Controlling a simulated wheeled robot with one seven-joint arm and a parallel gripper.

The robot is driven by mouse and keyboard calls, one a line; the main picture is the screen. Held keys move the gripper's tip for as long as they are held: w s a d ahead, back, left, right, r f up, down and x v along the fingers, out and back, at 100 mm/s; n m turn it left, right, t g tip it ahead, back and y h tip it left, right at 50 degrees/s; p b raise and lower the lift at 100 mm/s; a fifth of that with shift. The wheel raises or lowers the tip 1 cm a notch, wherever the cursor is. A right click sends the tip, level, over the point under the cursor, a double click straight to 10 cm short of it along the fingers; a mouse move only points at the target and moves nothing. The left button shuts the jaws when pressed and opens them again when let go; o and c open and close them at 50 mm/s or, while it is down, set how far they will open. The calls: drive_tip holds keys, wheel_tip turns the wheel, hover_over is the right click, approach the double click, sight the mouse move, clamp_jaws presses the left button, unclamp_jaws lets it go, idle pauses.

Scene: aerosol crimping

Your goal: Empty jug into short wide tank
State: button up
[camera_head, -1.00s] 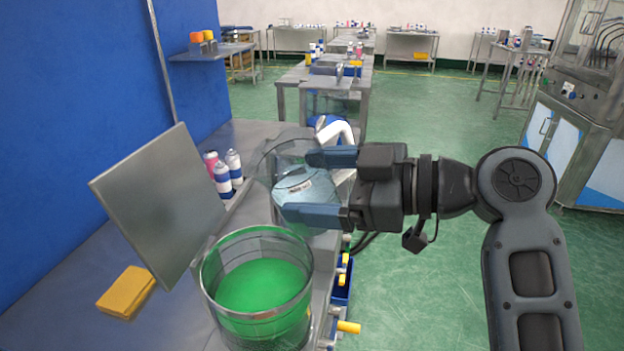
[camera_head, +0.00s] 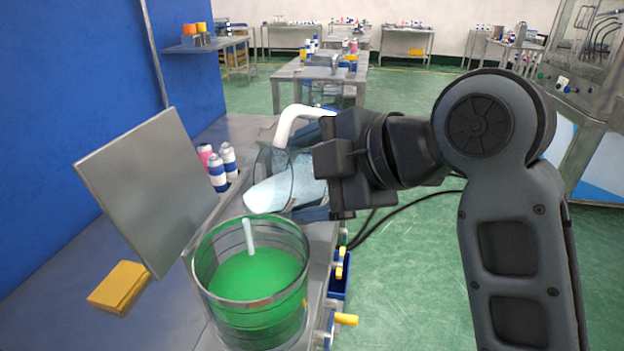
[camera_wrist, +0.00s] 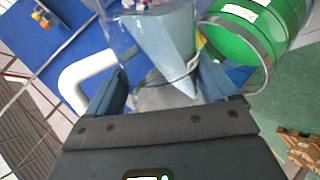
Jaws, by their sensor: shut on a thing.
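The clear jug (camera_head: 292,182) with pale blue liquid is held by my gripper (camera_head: 318,178) above the bench, behind the tank. The jug is tilted, its mouth low and to the left, its white handle (camera_head: 293,122) up. A thin pale stream falls into the short wide tank (camera_head: 209,287), a clear cylinder with a metal rim and green liquid. In the wrist view the jug (camera_wrist: 165,35) lies between the fingers of my gripper (camera_wrist: 163,88), with the handle (camera_wrist: 85,80) to the left and the tank (camera_wrist: 248,30) at upper right. The fingers are mostly hidden in the head view.
A tilted grey panel (camera_head: 150,190) stands left of the tank. Several spray cans (camera_head: 218,168) stand behind it. A yellow block (camera_head: 119,287) lies on the bench at front left. Valves with yellow handles (camera_head: 346,320) stick out right of the tank.

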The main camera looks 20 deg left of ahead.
sight(284, 181)
drive_tip(key=s+n+t+b, duration=0.1)
drive_tip(key=a+f+n+t+h+b, duration=0.1)
drive_tip(key=b, duration=0.1)
drive_tip(key=shift+s+h, duration=0.3)
drive_tip(key=shift+s, duration=0.1)
drive_tip(key=shift+s+a+r+n+t+h+b, duration=0.2)
drive_tip(key=shift+s+a+r+n+t+h, duration=0.15)
drive_tip(key=shift+s+n+t, duration=0.2)
drive_tip(key=shift+s+a+r+n+t+h+b, duration=0.2)
drive_tip(key=shift+s+r+n+t, duration=0.2)
drive_tip(key=shift+t, duration=0.25)
idle(1.0)
drive_tip(key=w+d+m+g+p, duration=0.1)
drive_tip(key=p, duration=0.1)
drive_tip(key=shift+w+r+y+p, duration=0.15)
drive_tip(key=shift+y+p, duration=0.15)
drive_tip(key=shift+y, duration=0.05)
drive_tip(key=shift+w+d+f+m+g+p, duration=0.1)
drive_tip(key=shift+w+f+m+g+p, duration=0.2)
drive_tip(key=shift+g, duration=0.3)
drive_tip(key=shift+r, duration=0.1)
